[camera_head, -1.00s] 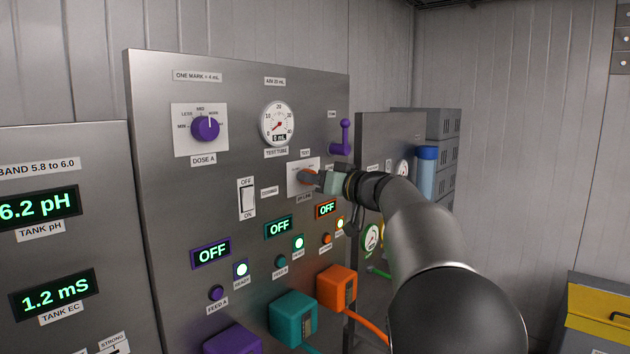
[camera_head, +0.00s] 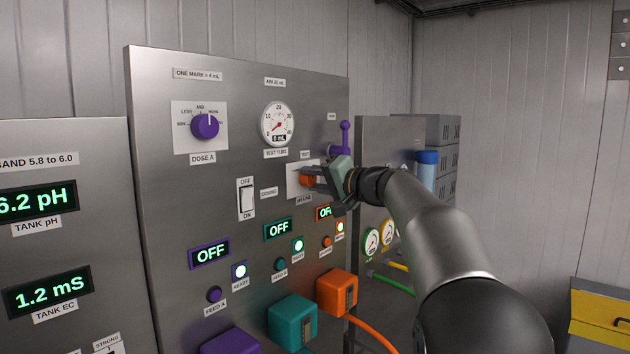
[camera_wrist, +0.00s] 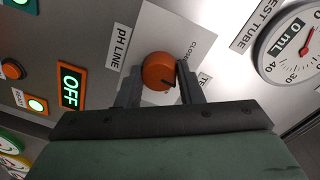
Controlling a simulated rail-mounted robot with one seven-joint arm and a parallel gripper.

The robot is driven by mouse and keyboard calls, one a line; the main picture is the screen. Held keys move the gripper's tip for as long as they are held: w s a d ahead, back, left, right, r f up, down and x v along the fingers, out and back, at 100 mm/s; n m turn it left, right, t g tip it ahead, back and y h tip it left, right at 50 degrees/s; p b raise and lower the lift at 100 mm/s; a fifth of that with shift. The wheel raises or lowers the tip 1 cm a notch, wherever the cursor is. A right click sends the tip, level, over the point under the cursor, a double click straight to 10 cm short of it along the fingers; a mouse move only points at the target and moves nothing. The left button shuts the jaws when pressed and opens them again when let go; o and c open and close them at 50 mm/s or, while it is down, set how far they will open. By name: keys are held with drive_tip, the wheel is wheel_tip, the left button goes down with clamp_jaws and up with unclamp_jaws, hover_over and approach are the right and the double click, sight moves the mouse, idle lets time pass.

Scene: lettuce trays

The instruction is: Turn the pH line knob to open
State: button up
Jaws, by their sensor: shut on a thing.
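The pH line knob is round and orange (camera_wrist: 158,68), with a dark pointer mark on its face, on a white plate (camera_wrist: 180,28) labelled "pH LINE". The mark points toward the lower right in the wrist view. A label beginning "CLOS" is printed on the plate beyond the knob. My gripper (camera_wrist: 160,88) has one finger on each side of the knob and is shut on it. In the head view the knob (camera_head: 307,181) is partly hidden by my gripper (camera_head: 318,176). The open marking cannot be made out.
A white OFF/ON switch (camera_head: 246,199) stands left of the knob. A purple lever (camera_head: 344,138) is just above my gripper. A dial gauge (camera_head: 278,124) is above left. OFF displays (camera_head: 278,229) and coloured boxes (camera_head: 292,317) are below.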

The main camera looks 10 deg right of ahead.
drive_tip(key=m+p, duration=0.1)
drive_tip(key=m, duration=0.2)
drive_tip(key=shift+d+m, duration=0.1)
drive_tip(key=shift+m, duration=0.2)
drive_tip(key=shift+m+p, duration=0.6)
drive_tip(key=shift+m, duration=1.2)
drive_tip(key=o, duration=1)
drive_tip(key=shift+c, duration=0.2)
drive_tip(key=b+v, duration=0.4)
drive_tip(key=v, duration=1.3)
drive_tip(key=shift+d, duration=0.4)
drive_tip(key=shift+f, duration=0.1)
